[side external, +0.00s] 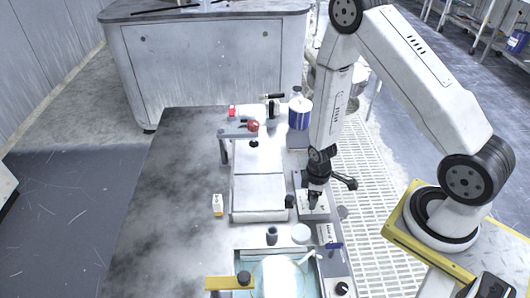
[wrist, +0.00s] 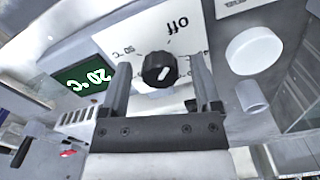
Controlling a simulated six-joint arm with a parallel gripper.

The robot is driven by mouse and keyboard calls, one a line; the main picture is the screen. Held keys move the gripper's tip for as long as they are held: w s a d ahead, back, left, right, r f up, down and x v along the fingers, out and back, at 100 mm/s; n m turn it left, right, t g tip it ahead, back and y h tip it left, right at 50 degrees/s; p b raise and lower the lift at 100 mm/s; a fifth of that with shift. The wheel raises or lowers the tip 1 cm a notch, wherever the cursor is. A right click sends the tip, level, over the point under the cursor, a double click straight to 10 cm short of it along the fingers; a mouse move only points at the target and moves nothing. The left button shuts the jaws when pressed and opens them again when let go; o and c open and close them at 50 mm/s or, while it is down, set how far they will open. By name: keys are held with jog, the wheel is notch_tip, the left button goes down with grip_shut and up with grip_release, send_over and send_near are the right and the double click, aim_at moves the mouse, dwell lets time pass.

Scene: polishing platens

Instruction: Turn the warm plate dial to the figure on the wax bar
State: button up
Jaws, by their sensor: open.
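The black dial (wrist: 159,70) sits on a white panel (wrist: 205,75) marked "off" and with at least one °C figure, upside down and hard to read. A short white mark shows on the dial's face. A green display (wrist: 85,78) beside it reads 20 °C. My gripper (wrist: 160,62) is open, with one finger on each side of the dial; I cannot tell whether they touch it. In the side view my gripper (side external: 314,203) points down over the warm plate unit (side external: 318,212) and hides the dial. A small white and orange block (side external: 217,205) may be the wax bar; its figure is unreadable.
The left of the table (side external: 165,200) is clear.

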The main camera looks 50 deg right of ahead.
jog(key=shift+c, duration=0.2)
grip_shut()
jog(key=shift+m, duration=0.4)
jog(key=m, duration=1.1)
dwell(0.4)
jog(key=shift+o, duration=0.2)
grip_release()
